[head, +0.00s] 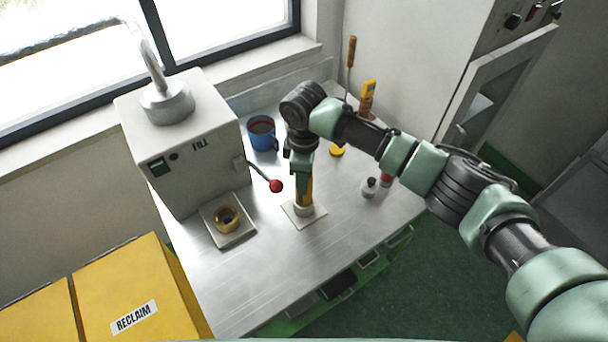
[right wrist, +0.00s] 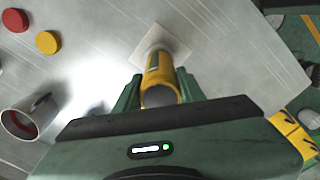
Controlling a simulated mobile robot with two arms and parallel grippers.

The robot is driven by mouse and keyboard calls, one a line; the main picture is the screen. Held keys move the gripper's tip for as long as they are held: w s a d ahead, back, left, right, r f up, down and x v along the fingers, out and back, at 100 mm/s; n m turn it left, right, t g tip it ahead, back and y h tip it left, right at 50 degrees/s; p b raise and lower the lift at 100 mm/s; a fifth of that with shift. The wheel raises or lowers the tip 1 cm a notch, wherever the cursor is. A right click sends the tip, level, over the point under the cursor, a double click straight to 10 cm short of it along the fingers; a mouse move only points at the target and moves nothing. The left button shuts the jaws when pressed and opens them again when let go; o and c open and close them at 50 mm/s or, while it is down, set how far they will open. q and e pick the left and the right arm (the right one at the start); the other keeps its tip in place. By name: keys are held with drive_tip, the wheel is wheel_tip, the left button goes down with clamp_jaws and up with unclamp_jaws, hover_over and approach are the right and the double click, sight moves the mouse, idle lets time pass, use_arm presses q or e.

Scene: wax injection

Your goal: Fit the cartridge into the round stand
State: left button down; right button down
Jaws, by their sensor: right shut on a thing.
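The yellow cartridge (head: 307,189) stands roughly upright in my right gripper (head: 302,174). It also shows in the right wrist view (right wrist: 161,74), with its open round top towards the camera and a green finger on each side. The round stand (head: 304,209) is a pale ring on a square plate, directly under the cartridge. In the right wrist view only its plate (right wrist: 174,37) shows clearly beyond the cartridge. The cartridge's lower end meets the ring in the picture; I cannot tell how deep it sits. My left gripper is not in view.
The fill machine (head: 190,150) stands left, with a red-knobbed lever (head: 276,186) close to my right gripper and a brass ring (head: 227,218) on its tray. A blue mug (head: 262,133) is behind. A small bottle (head: 369,187) stands right. The front of the table is clear.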

drive_tip(key=shift+f+b, duration=0.45)
drive_tip(key=shift+f, duration=0.6)
drive_tip(key=c, duration=0.8)
unclamp_jaws()
wheel_tip(320, 180, up, 7)
drive_tip(key=shift+f+b, duration=0.1)
drive_tip(key=shift+b, duration=1)
drive_tip(key=shift+r, duration=0.55)
drive_tip(key=shift+s+f, duration=0.1)
